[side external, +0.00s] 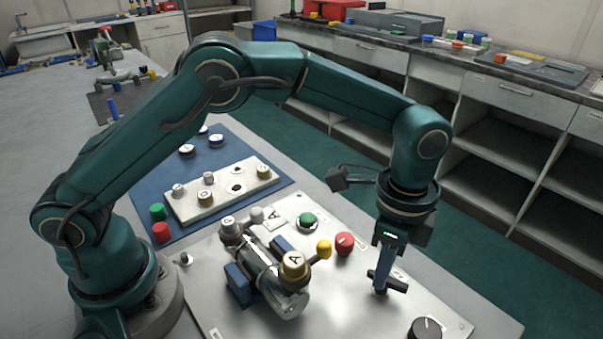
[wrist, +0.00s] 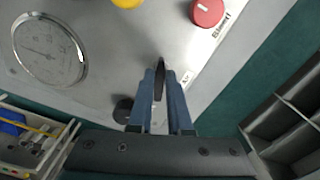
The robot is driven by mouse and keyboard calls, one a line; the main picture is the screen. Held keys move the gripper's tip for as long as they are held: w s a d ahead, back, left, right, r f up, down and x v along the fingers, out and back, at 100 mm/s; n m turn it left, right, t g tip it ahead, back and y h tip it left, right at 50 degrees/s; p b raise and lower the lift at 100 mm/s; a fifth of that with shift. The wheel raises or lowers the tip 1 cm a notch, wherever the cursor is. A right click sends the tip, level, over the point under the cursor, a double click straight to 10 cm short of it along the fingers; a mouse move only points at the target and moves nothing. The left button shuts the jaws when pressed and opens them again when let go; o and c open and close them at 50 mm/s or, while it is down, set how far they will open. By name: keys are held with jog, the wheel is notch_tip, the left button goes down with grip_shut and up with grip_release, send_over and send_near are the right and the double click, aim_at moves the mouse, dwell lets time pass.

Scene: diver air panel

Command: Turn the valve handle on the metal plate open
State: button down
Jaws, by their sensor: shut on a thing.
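The metal plate (side external: 350,305) lies flat on the bench and also fills much of the wrist view (wrist: 110,55). My gripper (side external: 383,278) points down over the plate's right part, with its blue fingers low against it. In the wrist view, my gripper (wrist: 159,78) is shut on the dark valve handle (wrist: 160,66), which sits between the two fingertips. In the side view the dark handle (side external: 397,285) sticks out on both sides of the fingers. The fingers hide the handle's middle and its base.
A black knob (side external: 426,328) stands near the fingers, at the plate's front. A round gauge (wrist: 49,50) shows in the wrist view. Open floor lies beyond the plate.

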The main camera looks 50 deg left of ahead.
jog(key=n, duration=0.6)
jog(key=shift+s+d+n, duration=0.1)
jog(key=shift+d+n, duration=0.05)
jog(key=shift+n, duration=0.15)
jog(key=n, duration=0.5)
dwell(0.4)
jog(key=c, duration=0.8)
grip_release()
jog(key=shift+c, duration=0.2)
jog(key=shift+r, duration=2.6)
